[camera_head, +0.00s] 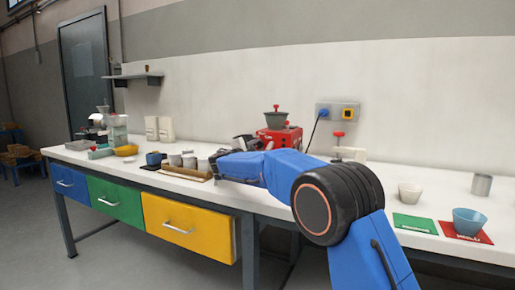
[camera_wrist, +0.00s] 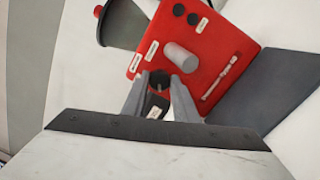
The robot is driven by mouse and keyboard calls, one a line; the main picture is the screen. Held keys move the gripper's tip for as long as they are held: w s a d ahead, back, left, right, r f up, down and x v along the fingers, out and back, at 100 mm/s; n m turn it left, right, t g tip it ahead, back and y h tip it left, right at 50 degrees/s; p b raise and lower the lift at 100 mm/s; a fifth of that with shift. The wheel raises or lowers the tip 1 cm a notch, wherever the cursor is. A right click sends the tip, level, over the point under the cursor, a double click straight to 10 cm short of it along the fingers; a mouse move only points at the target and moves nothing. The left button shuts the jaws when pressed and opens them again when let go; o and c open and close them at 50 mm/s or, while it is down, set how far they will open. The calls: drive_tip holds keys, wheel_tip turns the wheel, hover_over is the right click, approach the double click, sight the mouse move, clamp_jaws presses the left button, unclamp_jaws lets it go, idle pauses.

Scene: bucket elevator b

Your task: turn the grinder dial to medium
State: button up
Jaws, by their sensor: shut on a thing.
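The red grinder (camera_head: 283,135) with a grey hopper (camera_head: 276,118) stands on the white counter at the wall. In the wrist view its red front panel (camera_wrist: 200,50) is tilted and fills the upper middle. My gripper (camera_wrist: 160,82) is at the panel's lower edge, its two grey fingers closed around a small dark dial (camera_wrist: 158,78). The dial is partly hidden between the fingers, and its setting cannot be read. Small white labels sit on the panel and near the dial, too blurred to read. In the head view my arm hides the grinder's lower front.
A grey cylinder (camera_wrist: 181,57) juts from the panel beside the fingers. A tray with several cups (camera_head: 185,170) and a blue cup (camera_head: 153,158) stand left of my arm. A blue bowl (camera_head: 467,221) on a red mat and a pale cup (camera_head: 409,192) are at right.

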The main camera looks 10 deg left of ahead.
drive_tip(key=shift+a+f, duration=0.1)
drive_tip(key=o, duration=1.1)
drive_tip(key=shift+c, duration=0.2)
drive_tip(key=shift+s, duration=0.15)
drive_tip(key=v, duration=1.7)
drive_tip(key=shift+s+a, duration=0.15)
drive_tip(key=shift+s, duration=0.05)
